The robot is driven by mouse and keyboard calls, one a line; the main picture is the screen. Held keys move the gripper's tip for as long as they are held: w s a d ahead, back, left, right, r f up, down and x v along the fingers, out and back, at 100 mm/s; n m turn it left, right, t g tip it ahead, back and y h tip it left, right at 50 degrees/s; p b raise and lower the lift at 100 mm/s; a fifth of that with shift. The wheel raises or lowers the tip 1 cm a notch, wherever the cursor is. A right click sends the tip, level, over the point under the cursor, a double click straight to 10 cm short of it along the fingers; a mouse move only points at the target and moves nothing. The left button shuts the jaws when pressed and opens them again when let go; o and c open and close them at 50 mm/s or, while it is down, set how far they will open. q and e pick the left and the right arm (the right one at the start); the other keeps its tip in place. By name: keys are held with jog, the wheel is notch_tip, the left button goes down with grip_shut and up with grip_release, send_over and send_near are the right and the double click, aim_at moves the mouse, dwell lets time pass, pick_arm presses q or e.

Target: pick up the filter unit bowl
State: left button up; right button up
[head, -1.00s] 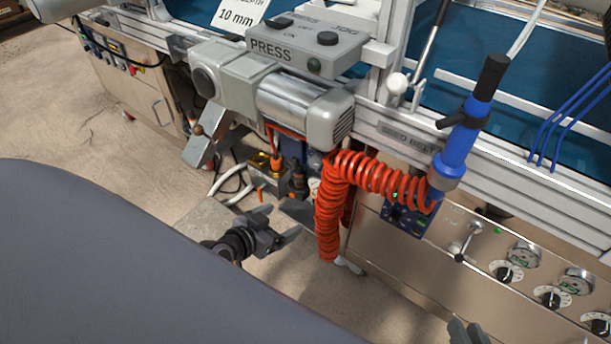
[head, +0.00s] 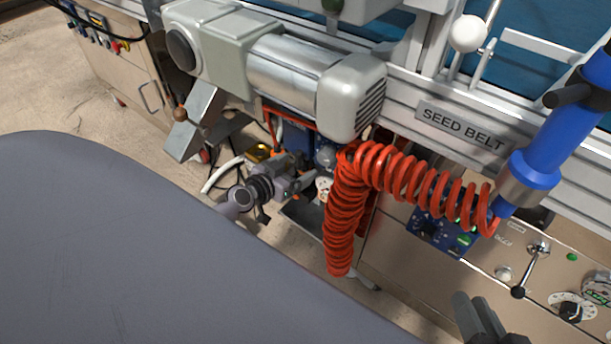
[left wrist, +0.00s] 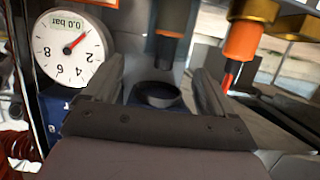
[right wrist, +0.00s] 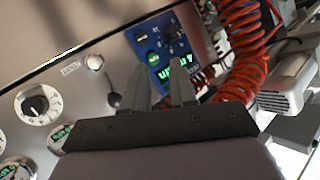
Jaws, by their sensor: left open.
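My left gripper (head: 308,180) is open by the fittings low under the machine's motor. In the left wrist view its two fingers (left wrist: 158,85) stand wide apart. Between them is a greyish, cup-like part with a dark ring (left wrist: 158,96), which looks like the filter unit bowl. A dark cylinder with an orange band (left wrist: 172,30) lies in line with it. I cannot tell whether the fingers touch it. In the head view the bowl is hidden behind my left gripper. My right gripper (head: 480,318) is at the lower edge, away from the bowl, with a narrow gap between its fingers (right wrist: 160,88).
A pressure gauge (left wrist: 72,48) reading 0.0 bar is left of the left fingers. An orange-and-brass fitting (left wrist: 243,40) is close on the right. A red coiled hose (head: 345,215) hangs right of the left gripper. A control panel (head: 440,230) lies further right.

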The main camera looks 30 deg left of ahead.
aim_at(305, 162)
pick_arm(q)
jog(key=w+f+b, duration=0.1)
jog(key=w, duration=0.1)
jog(key=w+f+b, duration=0.1)
jog(key=shift+w+a+f, duration=0.1)
jog(key=shift+w+f, duration=0.05)
jog(key=shift+w, duration=0.2)
jog(key=shift+w+f, duration=0.1)
jog(key=shift+w, duration=0.5)
pick_arm(e)
jog(key=shift+s+d+f+n+t+h, duration=0.15)
jog(key=shift+d+n+t+h, duration=0.15)
jog(key=shift+d+t, duration=0.35)
jog(key=shift+d, duration=0.1)
pick_arm(q)
jog(key=c, duration=1.1)
